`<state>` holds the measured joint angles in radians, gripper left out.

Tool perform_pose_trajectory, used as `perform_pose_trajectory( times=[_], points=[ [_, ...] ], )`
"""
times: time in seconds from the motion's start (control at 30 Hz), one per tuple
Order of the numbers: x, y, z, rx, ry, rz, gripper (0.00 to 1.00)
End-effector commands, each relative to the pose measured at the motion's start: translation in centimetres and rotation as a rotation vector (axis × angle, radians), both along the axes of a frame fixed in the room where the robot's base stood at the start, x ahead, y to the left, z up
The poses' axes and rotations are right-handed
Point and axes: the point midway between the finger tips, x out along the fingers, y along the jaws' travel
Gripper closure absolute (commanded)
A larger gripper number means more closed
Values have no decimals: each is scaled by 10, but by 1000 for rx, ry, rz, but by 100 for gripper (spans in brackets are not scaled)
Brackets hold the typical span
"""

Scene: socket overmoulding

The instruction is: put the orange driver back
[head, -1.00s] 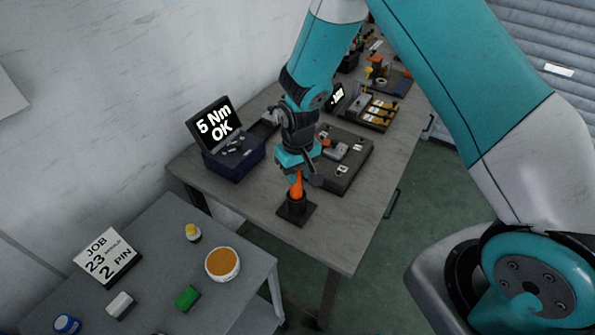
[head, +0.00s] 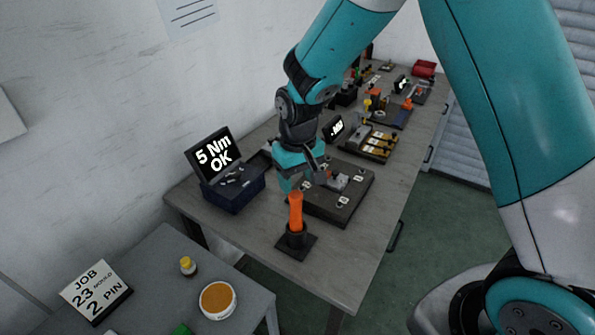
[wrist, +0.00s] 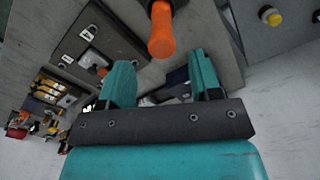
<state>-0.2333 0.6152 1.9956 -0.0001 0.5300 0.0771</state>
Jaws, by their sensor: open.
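The orange driver (head: 295,210) stands upright in a black holder (head: 296,240) on a square base near the front of the workbench. In the wrist view the driver's orange handle (wrist: 161,32) shows beyond the fingers, apart from them. My gripper (head: 286,180) is open and empty, behind the driver in the head view. Its two teal fingers also show in the wrist view (wrist: 163,80), with a gap between them. The driver's lower shaft is hidden inside the holder.
A dark box with a screen reading "5 Nm OK" (head: 212,152) stands left of my gripper. A dark fixture plate (head: 335,205) lies to the right. A grey side table (head: 165,250) holds a job sign (head: 97,288), a yellow-capped bottle (head: 187,266) and an orange-topped tub (head: 217,299).

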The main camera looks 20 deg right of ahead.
Motion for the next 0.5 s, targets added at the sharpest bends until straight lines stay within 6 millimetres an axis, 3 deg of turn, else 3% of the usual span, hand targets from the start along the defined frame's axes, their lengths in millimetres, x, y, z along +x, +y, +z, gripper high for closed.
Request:
perform_pose_trajectory(
  times=[0.33,0.43,0.5],
  points=[
    [-7,3,48,15,-7,15,42],
    [-31,11,75,62,-17,64,42],
    [-59,19,99,112,-29,119,42]
  ],
)
